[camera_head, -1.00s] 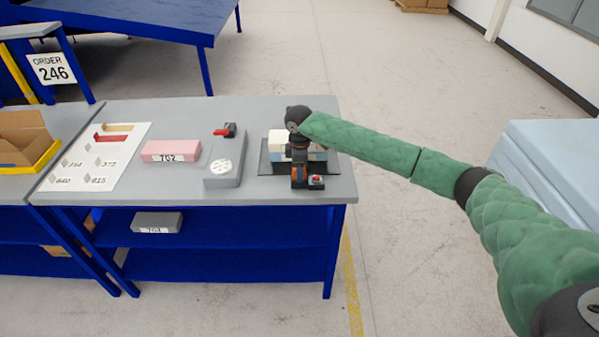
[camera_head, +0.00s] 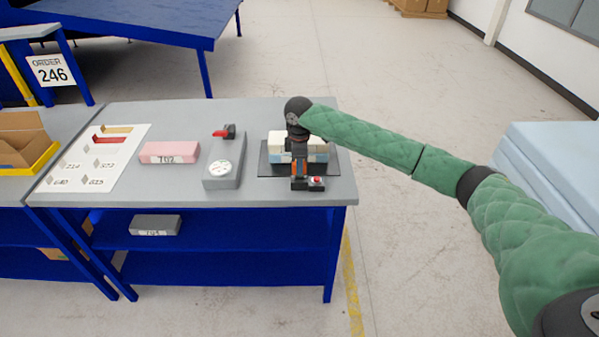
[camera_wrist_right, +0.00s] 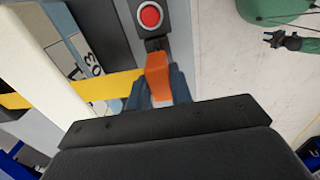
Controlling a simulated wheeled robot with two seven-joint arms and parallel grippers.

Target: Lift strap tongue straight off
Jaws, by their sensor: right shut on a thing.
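The orange strap tongue (camera_wrist_right: 158,75) is between the fingers of my right gripper (camera_wrist_right: 160,92), which is shut on it. In the head view my right gripper (camera_head: 299,172) points down at the front of the foam stack. The dark buckle (camera_head: 316,184) with its red button (camera_wrist_right: 150,15) lies just beyond the tongue's tip in the wrist view. I cannot tell if the tip is still inside it. A yellow strap (camera_wrist_right: 105,85) runs left from the tongue, across the blue foam block (camera_wrist_right: 80,38) and towards a cream plate (camera_wrist_right: 45,65). My left gripper is out of view.
The stack stands on a dark mat (camera_head: 335,170) at the right end of the grey table (camera_head: 250,112). A grey box with a red lever (camera_head: 223,160), a pink block (camera_head: 170,152) and a white sheet (camera_head: 92,160) lie to the left.

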